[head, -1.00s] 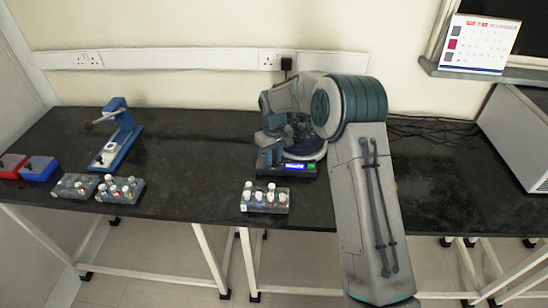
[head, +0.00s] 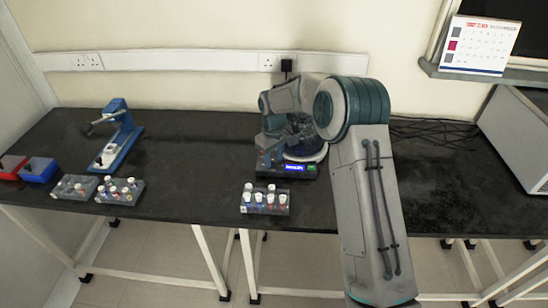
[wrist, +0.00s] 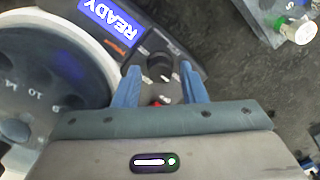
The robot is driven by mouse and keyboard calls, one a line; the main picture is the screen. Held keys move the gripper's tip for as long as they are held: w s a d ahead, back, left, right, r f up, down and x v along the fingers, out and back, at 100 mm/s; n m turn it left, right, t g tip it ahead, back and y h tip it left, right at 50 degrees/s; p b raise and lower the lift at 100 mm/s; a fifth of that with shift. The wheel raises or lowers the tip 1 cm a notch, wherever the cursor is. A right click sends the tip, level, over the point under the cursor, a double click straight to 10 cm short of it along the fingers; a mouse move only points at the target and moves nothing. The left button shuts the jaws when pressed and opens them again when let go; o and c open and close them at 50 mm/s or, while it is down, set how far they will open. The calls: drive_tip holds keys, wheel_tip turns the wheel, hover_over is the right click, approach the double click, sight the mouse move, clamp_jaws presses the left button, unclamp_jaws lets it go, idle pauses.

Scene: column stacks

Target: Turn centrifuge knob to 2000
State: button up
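The centrifuge (head: 298,171) stands on the black bench, partly hidden behind my arm in the head view. In the wrist view, its white-rimmed rotor bowl (wrist: 98,40) is at left, and its lit blue display (wrist: 110,18) reads READY, turned in the picture. The black knob (wrist: 161,64) sits on the front panel below the display. My gripper (wrist: 160,72) is open, its two blue fingers to the left and right of the knob with gaps on both sides. I cannot tell how far the fingertips are above the panel. A small red spot shows between the fingers. The knob's setting is not readable.
A rack of capped tubes (head: 265,203) stands in front of the centrifuge; a rack corner with a white-capped tube (wrist: 304,33) shows in the wrist view. A blue device (head: 118,140), more racks and red and blue boxes are at left. Cables lie at right.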

sight(274, 160)
idle(0.3)
wheel_tip(274, 160, up, 14)
drive_tip(key=shift+f+b, duration=0.15)
drive_tip(key=shift+b, duration=0.25)
